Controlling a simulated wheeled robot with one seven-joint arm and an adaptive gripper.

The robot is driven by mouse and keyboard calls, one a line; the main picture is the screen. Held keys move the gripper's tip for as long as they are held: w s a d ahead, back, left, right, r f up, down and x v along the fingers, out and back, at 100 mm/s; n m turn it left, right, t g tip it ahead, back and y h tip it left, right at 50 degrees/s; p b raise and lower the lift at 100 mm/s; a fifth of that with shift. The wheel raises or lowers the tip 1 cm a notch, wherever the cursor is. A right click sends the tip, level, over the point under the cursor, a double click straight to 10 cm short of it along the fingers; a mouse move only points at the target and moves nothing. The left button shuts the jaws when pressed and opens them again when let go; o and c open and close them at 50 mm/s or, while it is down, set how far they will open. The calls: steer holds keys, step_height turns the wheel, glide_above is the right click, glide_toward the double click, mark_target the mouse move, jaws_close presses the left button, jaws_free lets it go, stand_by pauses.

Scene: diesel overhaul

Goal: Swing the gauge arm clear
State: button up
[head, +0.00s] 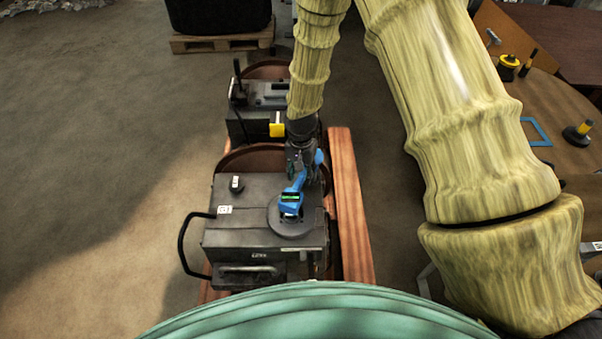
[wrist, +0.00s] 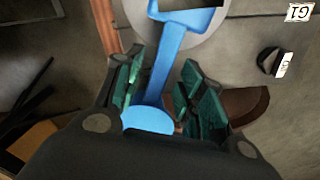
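The blue gauge arm (head: 299,184) lies over a round grey disc (head: 294,222) on top of a dark engine-like block. In the head view my gripper (head: 302,165) is at the arm's far end, pointing down. In the wrist view the blue arm (wrist: 163,68) runs between my green-padded fingers (wrist: 160,75), its rounded end (wrist: 147,118) close to the palm. The fingers are apart, with gaps visible beside the narrow shaft. Contact at the rounded end is hard to see.
A second machine (head: 250,115) with a yellow tag stands behind. An orange-brown beam (head: 350,205) runs along the right. Open floor (head: 100,150) lies left.

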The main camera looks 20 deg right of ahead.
steer(key=shift+f, duration=0.6)
jaws_close()
